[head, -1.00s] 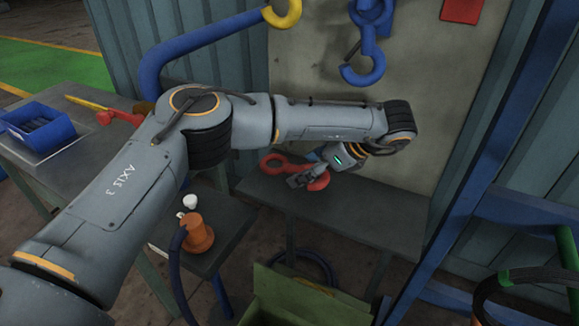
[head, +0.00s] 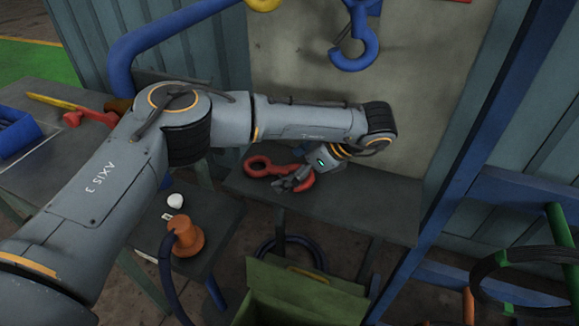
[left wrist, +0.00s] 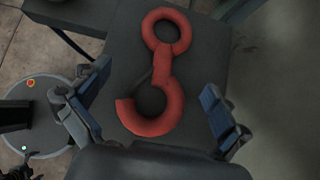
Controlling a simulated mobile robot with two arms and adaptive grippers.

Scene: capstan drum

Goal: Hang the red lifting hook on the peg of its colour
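The red lifting hook (head: 258,166) lies flat on the grey bench (head: 330,205) below the backboard. In the left wrist view the whole hook (left wrist: 174,92) shows, with its ring at the top and its curved end at the bottom. My left gripper (head: 290,183) is over the hook's curved part. In the wrist view its fingers (left wrist: 155,88) are wide apart, one on each side of the hook, with clear gaps. The gripper is open and empty. A strip of red plate (head: 455,1) shows at the top edge; no red peg is visible. My right gripper is not in view.
A blue hook (head: 368,52) and a yellow hook (head: 263,4) hang above the bench. A green box (head: 300,290) stands in front of it. A blue frame (head: 478,150) rises at right. The bench's right part is clear.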

